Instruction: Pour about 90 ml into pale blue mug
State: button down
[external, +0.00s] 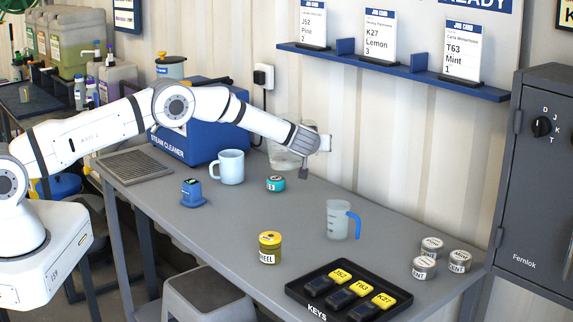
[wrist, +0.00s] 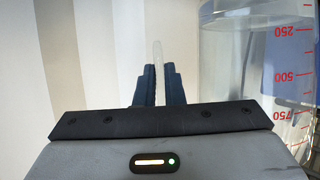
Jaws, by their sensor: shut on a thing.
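The pale blue mug (external: 231,168) stands upright on the grey table, left of my gripper, in front of the blue steam cleaner. My gripper (external: 304,172) is shut on the handle (wrist: 157,62) of a clear jug, which it holds above the table. The jug (external: 283,150) is partly hidden behind my wrist in the external view. In the wrist view the jug (wrist: 240,90) fills the right side, with red marks 250, 500 and 750 upside down. A pale band shows near its 250 mark; I cannot tell the liquid level surely.
A teal tin (external: 276,184) lies between mug and gripper; a small blue device (external: 193,193) is left. A measuring cup with blue handle (external: 338,220), yellow-lidded jar (external: 270,248), key tray (external: 298,291) and silver tins (external: 425,267) stand forward and right.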

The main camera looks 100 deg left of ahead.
jog(key=s+a+r+n+t+y+b, duration=0.1)
jog(key=s+r+n+t+b, duration=0.4)
jog(key=s+r+n+b, duration=0.2)
jog(key=shift+s+r+n+b, duration=0.35)
jog(key=shift+s+n+b, duration=0.15)
jog(key=shift+s+b, duration=0.35)
jog(key=shift+s+r, duration=0.1)
jog(key=shift+s+r+b, duration=0.2)
jog(key=shift+b, duration=0.3)
jog(key=shift+s+r+n+t+b, duration=0.2)
jog(key=shift+s+n+t+b, duration=0.1)
jog(key=shift+n+b, duration=0.15)
jog(key=shift+s+a+r+n+b, duration=0.1)
jog(key=shift+s+r+n+b, duration=0.4)
jog(key=shift+b, duration=0.9)
